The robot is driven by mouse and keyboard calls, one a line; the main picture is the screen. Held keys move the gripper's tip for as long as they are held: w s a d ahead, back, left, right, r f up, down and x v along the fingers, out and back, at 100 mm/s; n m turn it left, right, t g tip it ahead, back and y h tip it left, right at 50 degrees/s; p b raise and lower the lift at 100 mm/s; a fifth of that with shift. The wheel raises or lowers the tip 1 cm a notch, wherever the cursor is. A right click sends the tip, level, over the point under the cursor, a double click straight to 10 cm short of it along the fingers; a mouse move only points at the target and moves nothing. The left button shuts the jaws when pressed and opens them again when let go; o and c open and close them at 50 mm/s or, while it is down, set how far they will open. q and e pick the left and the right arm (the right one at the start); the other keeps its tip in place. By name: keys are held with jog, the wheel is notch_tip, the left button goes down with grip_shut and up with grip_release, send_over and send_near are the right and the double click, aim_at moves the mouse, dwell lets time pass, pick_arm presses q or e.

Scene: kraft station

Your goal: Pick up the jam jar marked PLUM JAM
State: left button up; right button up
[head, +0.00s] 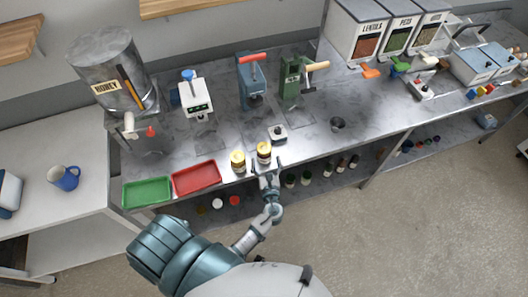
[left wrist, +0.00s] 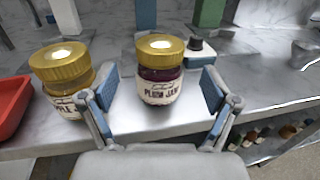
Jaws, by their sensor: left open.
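The jam jar marked PLUM JAM (left wrist: 160,72) stands upright on the metal bench, with a gold lid and dark purple contents. In the head view this jar (head: 264,151) is near the bench's front edge. My left gripper (left wrist: 158,103) is open, its two blue-padded fingers on either side of the jar's front, with gaps between pads and jar. In the head view the left gripper (head: 266,168) is just in front of the jar. A second gold-lidded jar (left wrist: 63,76) with yellowish contents stands to the left, close to the left finger; its label is partly hidden. My right gripper is not in view.
A red tray (head: 196,178) and a green tray (head: 147,191) lie left of the jars. A small white device (head: 278,134) stands behind the plum jar. Blue (head: 251,81) and green (head: 291,83) presses stand farther back. The bench to the right is mostly clear.

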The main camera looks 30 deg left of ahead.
aim_at(265, 155)
pick_arm(q)
jog(key=p+x, duration=0.1)
jog(key=x, duration=0.3)
jog(key=shift+w, duration=0.2)
jog(key=shift+w+a+f, duration=0.2)
jog(key=shift+w+a, duration=0.2)
jog(key=shift+a, duration=0.05)
jog(key=shift+s+d+r, duration=0.1)
grip_shut()
